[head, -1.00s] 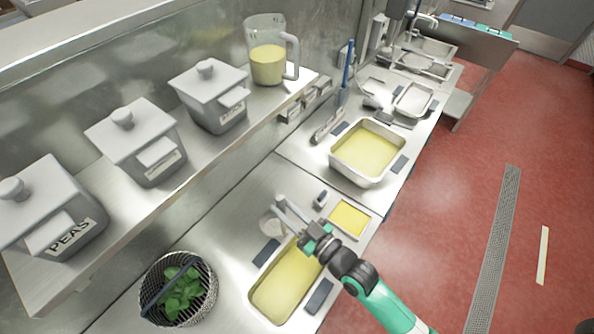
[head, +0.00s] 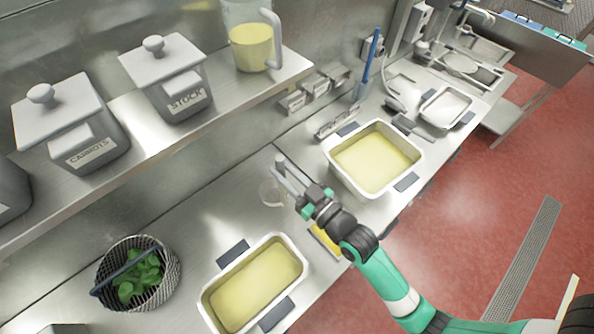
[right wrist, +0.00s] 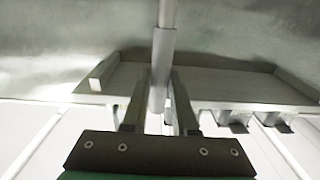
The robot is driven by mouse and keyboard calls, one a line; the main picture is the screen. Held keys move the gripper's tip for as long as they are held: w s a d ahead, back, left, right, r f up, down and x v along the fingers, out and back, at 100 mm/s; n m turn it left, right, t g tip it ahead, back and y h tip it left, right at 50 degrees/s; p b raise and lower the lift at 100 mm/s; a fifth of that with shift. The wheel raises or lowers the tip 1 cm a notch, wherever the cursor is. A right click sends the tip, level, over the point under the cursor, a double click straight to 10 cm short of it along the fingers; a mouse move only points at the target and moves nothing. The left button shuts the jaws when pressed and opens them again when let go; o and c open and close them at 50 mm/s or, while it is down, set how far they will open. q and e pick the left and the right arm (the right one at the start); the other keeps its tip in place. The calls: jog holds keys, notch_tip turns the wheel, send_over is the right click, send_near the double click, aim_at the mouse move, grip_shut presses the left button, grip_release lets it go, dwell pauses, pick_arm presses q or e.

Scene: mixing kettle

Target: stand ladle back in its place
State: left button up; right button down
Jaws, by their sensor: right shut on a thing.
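The ladle shows in the right wrist view as a grey metal handle (right wrist: 163,70) that runs upright between the two fingers of my right gripper (right wrist: 158,92). In the head view my right gripper (head: 283,173) is shut on it over the counter, left of the large square pan. A pale round shape just below the fingers looks like the ladle's bowl (head: 269,193); its edges are faint. I cannot make out the ladle's place. My left gripper is not in view.
A large pan of yellow liquid (head: 375,158) stands right of the gripper, and a long yellow pan (head: 252,286) nearer. A basket of green leaves (head: 138,274) stands at left. The shelf above holds lidded pots (head: 168,78) and a jug (head: 250,47). A blue-handled tool (head: 367,60) stands farther back.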

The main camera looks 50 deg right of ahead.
jog(key=w+d+f+b, duration=0.4)
jog(key=d+f+b, duration=0.5)
jog(key=d+f, duration=0.1)
jog(key=shift+d+f, duration=0.4)
jog(key=shift+f, duration=0.5)
jog(key=shift+f+b, duration=0.2)
jog(key=shift+b, duration=0.15)
jog(key=c, duration=0.7)
grip_release()
jog(key=shift+r, duration=0.1)
